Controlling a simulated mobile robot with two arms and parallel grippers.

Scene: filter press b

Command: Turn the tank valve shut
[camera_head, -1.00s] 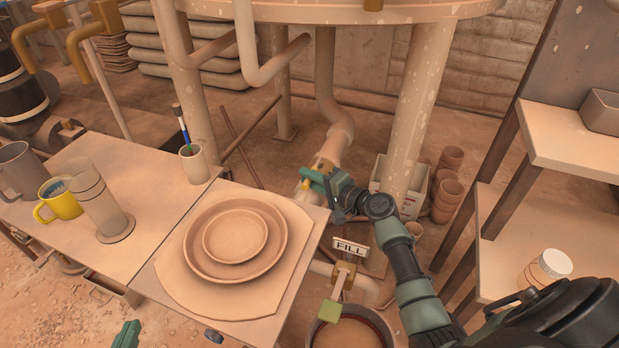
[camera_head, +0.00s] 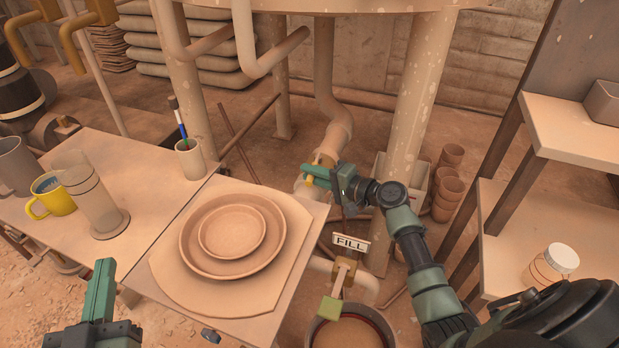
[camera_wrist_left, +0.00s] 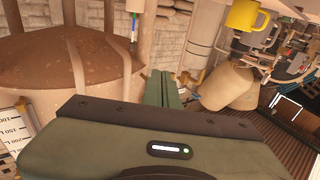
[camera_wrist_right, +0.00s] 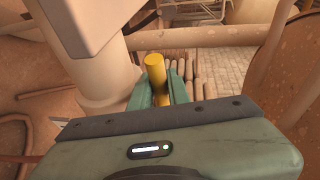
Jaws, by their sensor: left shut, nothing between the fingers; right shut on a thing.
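The tank valve's yellow handle (camera_head: 309,181) is on the pipe below the big tank, past the far edge of the table. My right gripper (camera_head: 312,174) is shut on this handle and hides part of it in the head view. In the right wrist view the yellow handle (camera_wrist_right: 155,72) stands up between the fingers. My left gripper (camera_head: 101,282) is shut and empty in front of the table, far from the valve. Its closed fingertips also show in the left wrist view (camera_wrist_left: 161,80).
A FILL sign (camera_head: 350,243) and a lower valve (camera_head: 343,272) stand over a bucket (camera_head: 390,335). Shelves (camera_head: 575,135) are at the right.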

